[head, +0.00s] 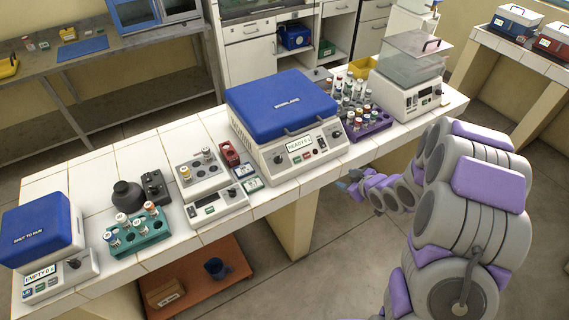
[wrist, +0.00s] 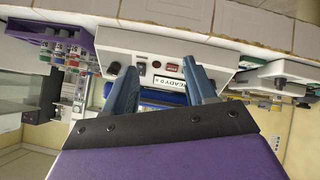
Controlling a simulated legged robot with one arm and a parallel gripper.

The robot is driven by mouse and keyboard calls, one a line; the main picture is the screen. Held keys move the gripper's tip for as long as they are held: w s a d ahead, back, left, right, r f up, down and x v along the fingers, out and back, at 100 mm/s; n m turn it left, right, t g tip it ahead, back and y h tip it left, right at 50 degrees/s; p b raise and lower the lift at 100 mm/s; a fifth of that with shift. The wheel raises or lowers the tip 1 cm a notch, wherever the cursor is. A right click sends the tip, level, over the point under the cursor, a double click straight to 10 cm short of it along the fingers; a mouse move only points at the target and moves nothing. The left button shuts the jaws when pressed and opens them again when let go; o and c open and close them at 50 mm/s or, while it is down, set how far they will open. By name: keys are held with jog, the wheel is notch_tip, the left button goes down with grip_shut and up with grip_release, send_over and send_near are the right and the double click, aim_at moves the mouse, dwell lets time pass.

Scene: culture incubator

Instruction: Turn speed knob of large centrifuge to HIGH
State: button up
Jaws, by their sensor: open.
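The large centrifuge (head: 285,105) has a shut blue lid and a white body with a "READY" display. Its front panel has one dark knob (head: 278,158) left of the display and another dark knob (head: 336,133) at the right end. In the wrist view the centrifuge front (wrist: 185,48) appears upside down, with a dark knob (wrist: 114,68) at the left and red and dark buttons between the fingers. My gripper (wrist: 163,78) is open and empty in front of this panel, apart from it. In the head view my gripper (head: 346,186) is off the bench's front edge. Knob markings are unreadable.
A purple rack (head: 375,124) of vials and a scale (head: 408,92) stand right of the centrifuge. Left are a small instrument (head: 218,207), a teal rack (head: 140,234) and a small blue-lidded centrifuge (head: 42,235).

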jog(key=a+f+n+t+y, duration=0.1)
jog(key=a+f+y, duration=0.2)
jog(key=a+y, duration=0.15)
jog(key=t+y+b, duration=0.2)
jog(key=y, duration=0.2)
send_near(281, 161)
jog(key=x, duration=0.9)
jog(key=shift+w+d+f, duration=0.15)
jog(key=shift+f, duration=0.25)
jog(key=shift+c, duration=0.2)
grip_shut()
jog(key=shift+m, duration=0.3)
